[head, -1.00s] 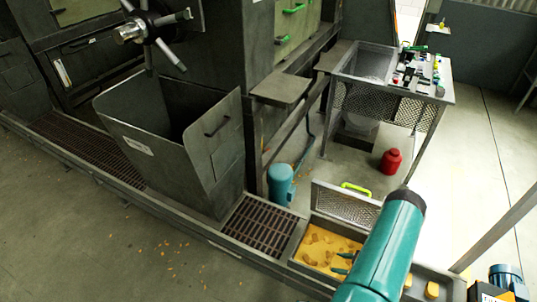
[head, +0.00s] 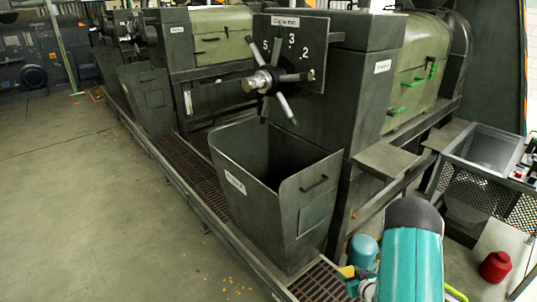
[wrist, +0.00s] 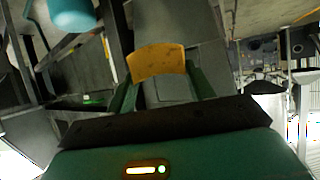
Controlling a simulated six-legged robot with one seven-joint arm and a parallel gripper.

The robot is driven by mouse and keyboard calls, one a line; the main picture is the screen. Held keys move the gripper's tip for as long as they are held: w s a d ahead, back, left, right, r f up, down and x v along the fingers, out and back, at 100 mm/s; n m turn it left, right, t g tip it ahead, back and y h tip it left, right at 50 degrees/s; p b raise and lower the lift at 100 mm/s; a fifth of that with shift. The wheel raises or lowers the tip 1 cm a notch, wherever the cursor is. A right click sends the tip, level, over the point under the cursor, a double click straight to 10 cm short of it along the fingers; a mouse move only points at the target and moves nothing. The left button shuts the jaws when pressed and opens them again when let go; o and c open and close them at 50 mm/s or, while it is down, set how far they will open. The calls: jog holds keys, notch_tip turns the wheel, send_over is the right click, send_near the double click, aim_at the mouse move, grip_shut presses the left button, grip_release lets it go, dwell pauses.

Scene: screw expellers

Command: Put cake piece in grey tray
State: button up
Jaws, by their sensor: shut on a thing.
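My gripper (wrist: 158,80) is shut on a yellow-orange cake piece (wrist: 156,61), held between its two green fingers in the wrist view. The cake piece also shows at the lower edge of the head view (head: 346,271), beside my teal arm, in front of the big grey bin. My fingers are partly hidden there. A flat grey tray-like shelf (head: 385,159) juts out right of the bin, above and beyond my gripper. I cannot tell whether it is the grey tray of the task.
The tall open grey bin (head: 300,215) stands on a brown floor grating (head: 180,160) beside the machines. A mesh-sided stand (head: 470,190) is at right. The floor at left is open, with scattered crumbs.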

jog(key=s+a+r+m+h, duration=0.1)
jog(key=a+r, duration=0.3)
jog(key=a, duration=0.4)
jog(key=s+a+r+m+h, duration=0.1)
jog(key=a+r, duration=0.3)
jog(key=a, duration=0.3)
jog(key=shift+a+r+m+h, duration=0.3)
jog(key=shift+a+r+h, duration=0.05)
jog(key=shift+h, duration=0.05)
